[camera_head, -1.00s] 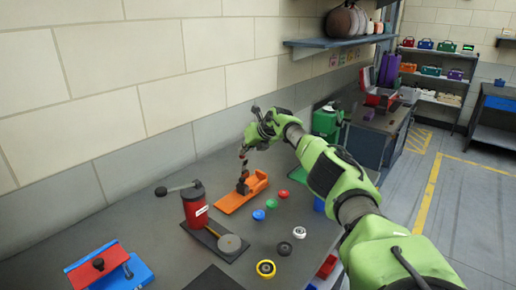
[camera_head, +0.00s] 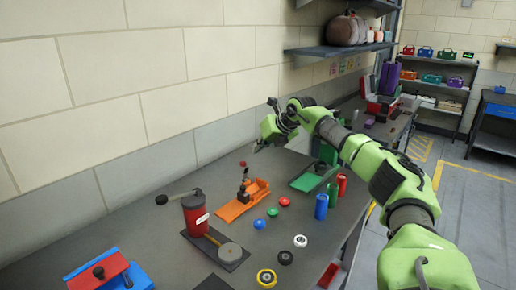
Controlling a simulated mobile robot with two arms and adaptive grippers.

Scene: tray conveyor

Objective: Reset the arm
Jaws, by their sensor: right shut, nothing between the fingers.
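My right arm reaches in from the right in the head view. Its gripper (camera_head: 258,148) is up in the air above the back part of the grey workbench (camera_head: 150,215), near the wall. The gripper is small in the picture, shut and empty. It is clear of the orange fixture (camera_head: 236,208) with a dark upright lever, which stands below it. My left gripper is not in view.
A red press (camera_head: 196,216) and a blue-and-red device (camera_head: 105,270) stand on the left. Several coloured discs, including a blue one (camera_head: 259,224), lie mid-bench. A green fixture (camera_head: 305,183) and blue cylinder (camera_head: 321,206) stand below the arm. A wall shelf (camera_head: 330,51) hangs behind.

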